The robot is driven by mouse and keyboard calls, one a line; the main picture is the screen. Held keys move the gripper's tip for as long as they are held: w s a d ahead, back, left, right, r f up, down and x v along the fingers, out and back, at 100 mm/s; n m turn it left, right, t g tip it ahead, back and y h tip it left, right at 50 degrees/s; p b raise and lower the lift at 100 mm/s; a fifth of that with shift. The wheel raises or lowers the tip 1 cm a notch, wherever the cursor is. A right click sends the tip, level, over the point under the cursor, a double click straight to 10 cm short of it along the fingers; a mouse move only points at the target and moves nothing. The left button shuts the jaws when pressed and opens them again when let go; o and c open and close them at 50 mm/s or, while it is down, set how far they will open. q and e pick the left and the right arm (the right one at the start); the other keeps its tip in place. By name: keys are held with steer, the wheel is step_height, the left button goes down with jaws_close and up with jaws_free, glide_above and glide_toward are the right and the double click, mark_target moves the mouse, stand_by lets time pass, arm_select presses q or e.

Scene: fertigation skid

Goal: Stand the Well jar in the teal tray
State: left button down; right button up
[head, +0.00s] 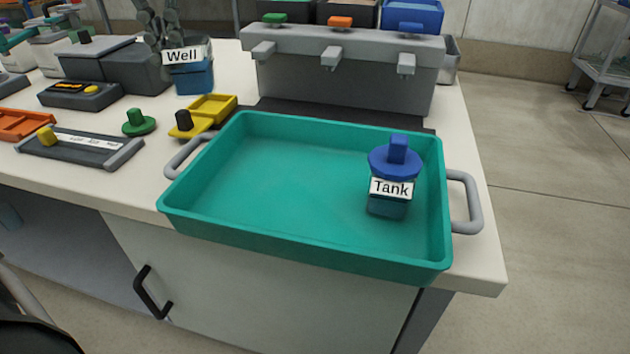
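The Well jar (197,77) is a blue jar with a white "Well" label, upright at the upper left on the white bench, left of the dispenser. I see no lid on it. The teal tray (290,238) lies at the bench's front right, with grey handles at both ends. The Tank jar (388,205), under a blue knobbed lid, stands upright in its right part; the left part is bare. My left gripper (164,42) is at the upper left, close to the Well jar's top; whether it touches the jar or is closed is unclear. My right gripper is out of view.
A grey dispenser (345,75) with several coloured taps stands behind the tray. A green knobbed lid (138,124), a yellow holder (212,107) and a dark labelled panel (85,147) lie left of the tray. A cart (605,45) stands at the far right.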

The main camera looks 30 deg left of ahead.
arm_select(q)
steer(key=d+f, duration=0.2)
steer(key=d, duration=0.1)
steer(key=d+f, duration=0.2)
steer(key=d, duration=0.2)
steer(key=d+f, duration=0.3)
steer(key=d, duration=0.1)
steer(key=shift+s, duration=0.4)
step_height(320, 180, down, 3)
steer(key=shift+f+b, duration=0.15)
steer(key=shift+b, duration=0.2)
steer(key=shift+f, duration=0.25)
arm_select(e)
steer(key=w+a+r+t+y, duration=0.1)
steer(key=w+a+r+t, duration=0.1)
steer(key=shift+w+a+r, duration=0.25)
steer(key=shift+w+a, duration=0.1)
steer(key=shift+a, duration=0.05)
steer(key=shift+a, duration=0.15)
